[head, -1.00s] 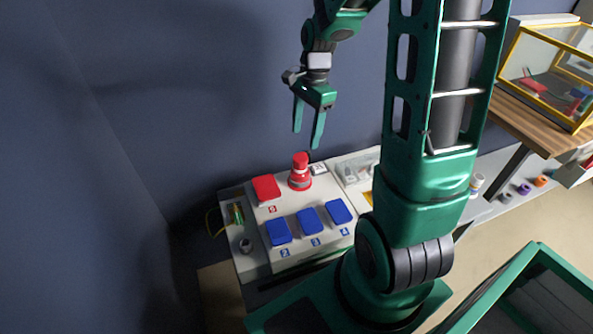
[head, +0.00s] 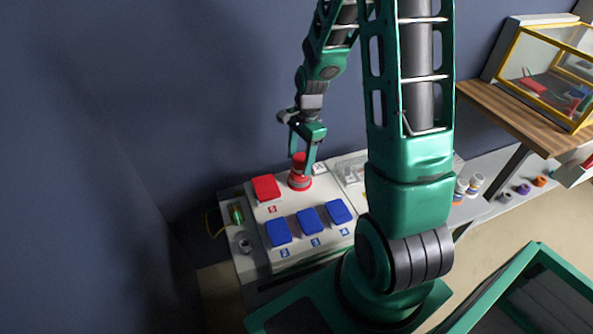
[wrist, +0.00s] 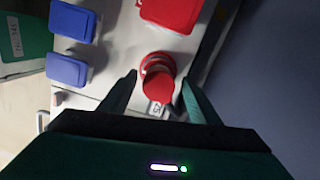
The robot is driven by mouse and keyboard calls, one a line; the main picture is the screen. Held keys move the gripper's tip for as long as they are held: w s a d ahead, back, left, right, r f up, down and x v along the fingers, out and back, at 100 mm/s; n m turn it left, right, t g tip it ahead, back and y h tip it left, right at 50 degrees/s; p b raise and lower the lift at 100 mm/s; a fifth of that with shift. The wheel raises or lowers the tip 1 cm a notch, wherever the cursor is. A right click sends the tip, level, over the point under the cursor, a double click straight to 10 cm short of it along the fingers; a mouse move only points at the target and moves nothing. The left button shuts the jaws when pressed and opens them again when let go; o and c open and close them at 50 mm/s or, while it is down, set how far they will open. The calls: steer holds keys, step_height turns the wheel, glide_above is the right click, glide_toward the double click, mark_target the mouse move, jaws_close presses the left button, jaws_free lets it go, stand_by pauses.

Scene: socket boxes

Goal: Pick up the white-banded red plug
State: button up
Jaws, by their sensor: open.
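The red plug (head: 299,163) stands upright in a red socket (head: 300,183) at the back of the white socket panel. A pale band shows low around it in the head view. In the wrist view the plug (wrist: 158,84) lies between the two fingers, with a gap on each side. My gripper (head: 302,164) is open and points down, its fingers on either side of the plug's upper part. It also shows in the wrist view (wrist: 158,80), and no contact is visible there.
A red-lidded socket (head: 266,188) sits just left of the plug. Several blue-lidded sockets (head: 309,221) stand in front. A clear box (head: 352,171) lies to the right, and the dark blue wall (head: 200,110) rises behind. A yellow-framed case (head: 548,75) stands on a wooden shelf at far right.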

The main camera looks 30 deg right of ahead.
steer(key=shift+f, duration=0.45)
steer(key=c, duration=1.2)
steer(key=shift+o, duration=0.2)
steer(key=shift+r, duration=0.15)
